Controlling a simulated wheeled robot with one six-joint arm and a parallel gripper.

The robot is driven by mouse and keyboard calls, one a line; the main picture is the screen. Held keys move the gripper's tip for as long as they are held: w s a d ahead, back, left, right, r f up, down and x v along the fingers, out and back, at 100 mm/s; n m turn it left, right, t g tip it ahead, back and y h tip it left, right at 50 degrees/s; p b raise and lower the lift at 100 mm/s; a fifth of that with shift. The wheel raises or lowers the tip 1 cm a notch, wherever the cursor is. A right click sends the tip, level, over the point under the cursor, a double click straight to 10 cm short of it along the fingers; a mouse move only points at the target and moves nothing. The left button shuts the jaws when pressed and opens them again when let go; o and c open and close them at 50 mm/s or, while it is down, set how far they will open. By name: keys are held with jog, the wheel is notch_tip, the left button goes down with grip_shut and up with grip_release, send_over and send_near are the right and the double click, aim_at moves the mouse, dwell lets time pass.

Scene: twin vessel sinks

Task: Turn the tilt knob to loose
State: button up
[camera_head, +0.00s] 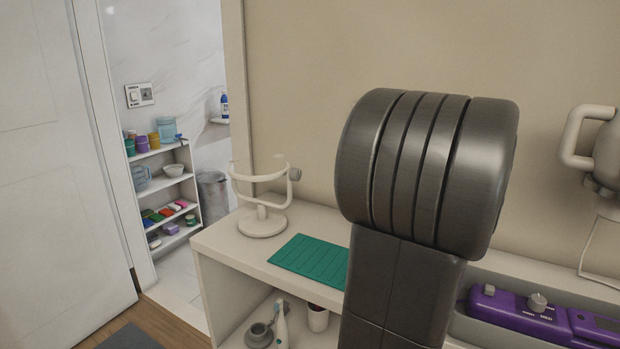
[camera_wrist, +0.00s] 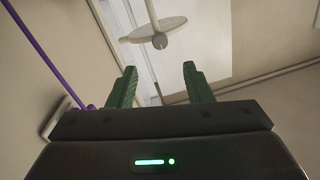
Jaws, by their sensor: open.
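In the head view, a small grey tilt knob (camera_head: 295,174) sits on the right side of a cream stand (camera_head: 262,224). The stand has a round base, a short post and a curved bracket holding a ring-like top. It stands upright on the shelf top. My gripper (camera_wrist: 158,86) shows in the wrist view with two green fingers spread apart and nothing between them. Beyond the fingertips is a pale disc (camera_wrist: 138,35) with a rod and a small grey round part; I cannot tell whether it is the stand. My arm hides the gripper in the head view.
A green ribbed mat (camera_head: 308,260) lies right of the stand on the cream shelf (camera_head: 225,240). A purple device (camera_head: 515,312) with knobs lies in a tray at the right. A cup (camera_head: 318,318) stands on the lower shelf. A purple rod or cord (camera_wrist: 45,55) crosses the wrist view.

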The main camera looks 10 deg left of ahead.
aim_at(299, 175)
jog(key=x, duration=0.9)
jog(key=shift+a, duration=0.3)
jog(key=c, duration=1)
